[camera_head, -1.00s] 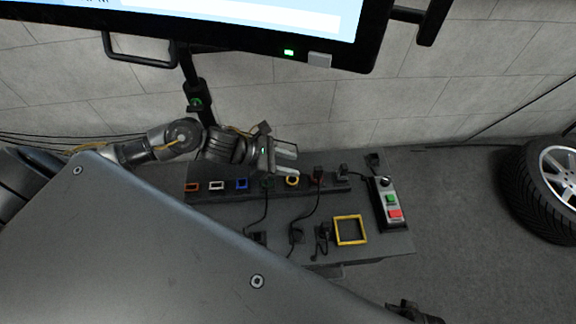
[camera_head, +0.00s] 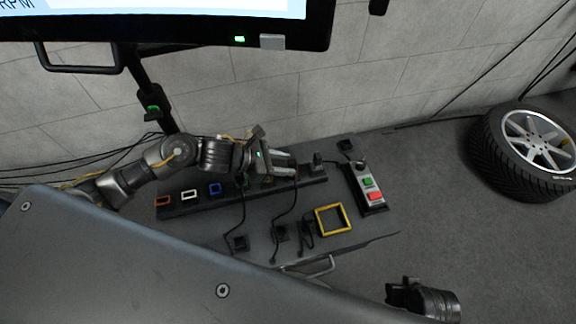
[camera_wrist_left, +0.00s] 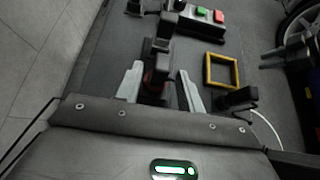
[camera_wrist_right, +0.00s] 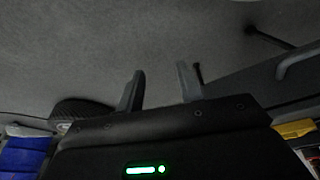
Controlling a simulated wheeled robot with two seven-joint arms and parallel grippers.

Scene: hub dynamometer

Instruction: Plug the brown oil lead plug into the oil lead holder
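My left gripper (camera_head: 292,167) is over the back strip of coloured holders (camera_head: 180,207). In the left wrist view its fingers (camera_wrist_left: 161,88) are spread on either side of a dark plug with a reddish-brown base (camera_wrist_left: 156,80); I see gaps, and cannot tell if a finger touches it. I cannot confirm that this is the brown oil lead plug, nor which holder is the oil lead holder.
Several black plugs with cables lie on the bench front, one at the left (camera_head: 240,243). A yellow square frame (camera_head: 320,232) and a button box (camera_head: 369,187) stand right of them. A monitor (camera_head: 240,40) hangs above. A wheel (camera_head: 535,150) is at the far right.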

